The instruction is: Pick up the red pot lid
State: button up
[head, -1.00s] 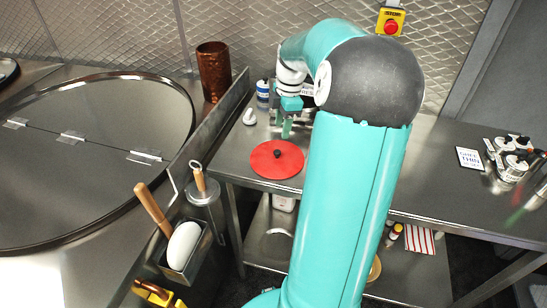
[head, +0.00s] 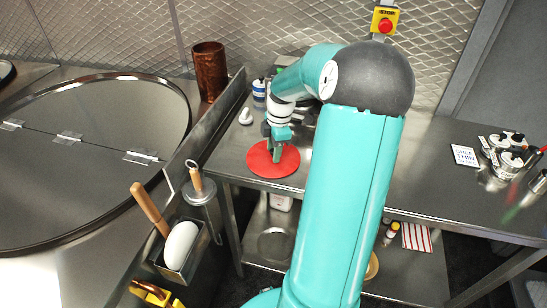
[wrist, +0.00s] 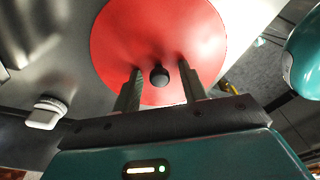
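The red pot lid (head: 259,163) lies flat on the steel table, near its left front end. In the wrist view the lid (wrist: 130,35) is a red disc with a round black knob (wrist: 159,75) at its middle. My gripper (head: 275,155) is over the lid, pointing down. In the wrist view my gripper (wrist: 160,75) is open, with one finger on each side of the knob and a gap on both sides. Whether the fingertips touch the lid I cannot tell. In the head view the gripper hides the knob.
A copper tumbler (head: 209,72) stands behind the raised metal edge (head: 222,113) left of the table. A white knob-like item (head: 246,116) and a blue-and-white container (head: 260,92) stand behind the lid. Tins (head: 505,158) stand at the right.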

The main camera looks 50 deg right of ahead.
grip_shut()
